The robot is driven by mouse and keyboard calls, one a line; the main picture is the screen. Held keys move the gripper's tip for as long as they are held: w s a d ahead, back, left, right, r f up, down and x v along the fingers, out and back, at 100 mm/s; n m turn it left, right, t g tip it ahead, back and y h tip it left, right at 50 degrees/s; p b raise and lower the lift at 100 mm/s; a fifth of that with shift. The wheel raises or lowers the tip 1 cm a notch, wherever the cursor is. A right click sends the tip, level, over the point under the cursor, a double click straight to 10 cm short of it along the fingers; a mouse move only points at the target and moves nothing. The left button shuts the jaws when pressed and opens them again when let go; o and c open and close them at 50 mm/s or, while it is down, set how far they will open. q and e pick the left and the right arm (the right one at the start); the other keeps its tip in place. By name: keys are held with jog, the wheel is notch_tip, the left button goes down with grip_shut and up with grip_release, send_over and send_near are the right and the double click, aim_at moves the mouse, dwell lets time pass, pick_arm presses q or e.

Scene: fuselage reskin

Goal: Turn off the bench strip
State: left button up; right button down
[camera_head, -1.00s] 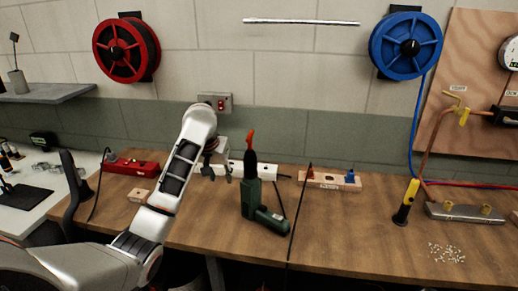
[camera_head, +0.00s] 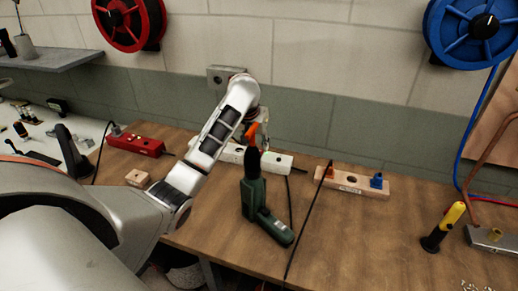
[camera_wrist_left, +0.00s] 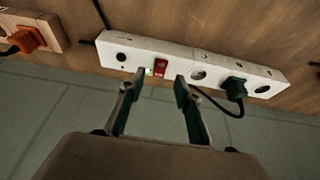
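The bench strip is a white power strip (camera_head: 278,162) lying on the wooden bench near the wall, partly hidden by my left arm and a green tool. My right gripper is out of view.
A green tool with an orange tip (camera_head: 255,195) stands in front of the strip. A red strip (camera_head: 135,144) lies to the left, a wooden block with plugs (camera_head: 352,181) to the right. A grey wall box (camera_head: 222,75) is behind my arm.

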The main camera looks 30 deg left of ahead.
aim_at(260, 153)
pick_arm(q)
jog(key=shift+x, duration=2.05)
jog(key=shift+c, duration=0.3)
grip_shut()
jog(key=shift+w, duration=0.1)
jog(key=shift+r, duration=0.1)
jog(key=shift+w+a+g, duration=0.1)
jog(key=shift+w+g, duration=0.05)
jog(key=shift+g, duration=0.15)
jog(key=shift+w+g+h, duration=0.2)
jog(key=shift+g+h, duration=0.1)
jog(key=shift+g, duration=0.7)
